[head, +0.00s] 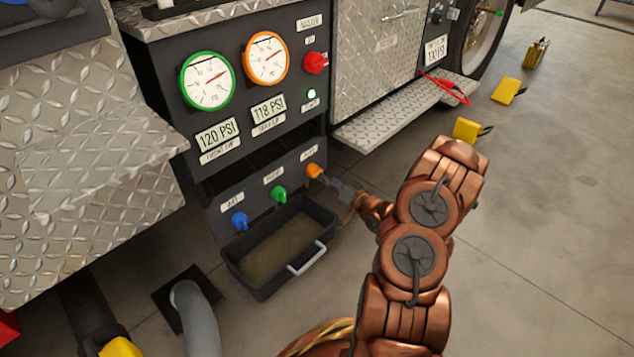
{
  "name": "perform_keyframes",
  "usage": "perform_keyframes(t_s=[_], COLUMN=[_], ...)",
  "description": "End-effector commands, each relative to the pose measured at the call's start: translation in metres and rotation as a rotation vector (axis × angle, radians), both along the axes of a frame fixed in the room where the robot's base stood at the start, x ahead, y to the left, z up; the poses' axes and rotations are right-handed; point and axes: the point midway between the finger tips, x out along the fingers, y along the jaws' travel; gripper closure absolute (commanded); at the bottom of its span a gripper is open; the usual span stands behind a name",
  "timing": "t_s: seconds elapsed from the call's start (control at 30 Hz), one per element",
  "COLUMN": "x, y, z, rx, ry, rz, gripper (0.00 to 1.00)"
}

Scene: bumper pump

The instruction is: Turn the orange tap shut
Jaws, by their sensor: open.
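The orange tap (314,170) sits at the right end of the row of taps on the dark lower panel, under a small label. My gripper (328,180) is open, its dark fingers right by the orange tap from the right. I cannot tell whether the fingers touch it or stand around it. My copper arm reaches up from the bottom right of the head view. The tap's exact handle angle is too small to make out.
A green tap (279,194) and a blue tap (239,220) are left of the orange one. A dark bin (262,292) with a pale handle stands below them. Two gauges (208,81) and a red knob (315,62) are above.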

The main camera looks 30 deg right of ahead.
Motion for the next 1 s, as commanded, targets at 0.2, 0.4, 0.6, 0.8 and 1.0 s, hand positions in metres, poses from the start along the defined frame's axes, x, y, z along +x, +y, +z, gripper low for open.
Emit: perform_keyframes(t_s=[0.2,0.4,0.6,0.8,1.0], x=[-0.006,0.010,0.035,0.056,0.067], y=[-0.002,0.000,0.003,0.007,0.008], z=[-0.013,-0.013,-0.013,-0.013,-0.011], rx=[0.037,0.036,0.032,0.034,0.036], ry=[-0.043,-0.045,-0.044,-0.042,-0.043], rz=[-0.003,-0.001,-0.002,-0.003,-0.003], gripper=[0.29,0.29,0.29,0.29,0.29])
